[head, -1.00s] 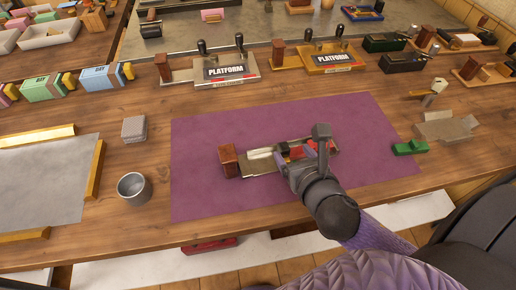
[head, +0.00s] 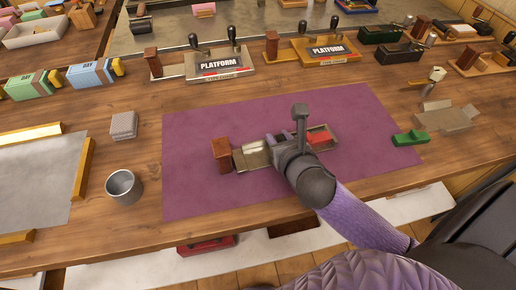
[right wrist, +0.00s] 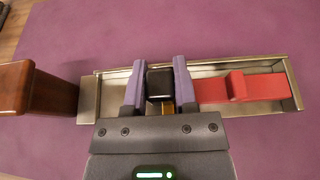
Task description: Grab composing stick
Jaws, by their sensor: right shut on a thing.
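The composing stick (head: 252,160) lies on the purple mat as a shallow metal tray. A brown wooden block (head: 221,154) is at its left end, also in the right wrist view (right wrist: 32,88). The tray's rim (right wrist: 200,70) shows there, with a red piece (right wrist: 238,88) inside on the right. My right gripper (right wrist: 159,88) is over the tray's middle, its purple fingers shut on a black block (right wrist: 160,83) of the stick. In the head view my right gripper (head: 284,142) hides the middle of the tray. My left gripper is not in view.
The purple mat (head: 200,125) is clear around the stick. A green piece (head: 410,138) is at its right edge. A metal cup (head: 123,187) and a grey block (head: 124,125) stand left of it. Two PLATFORM stands (head: 220,64) are behind the mat.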

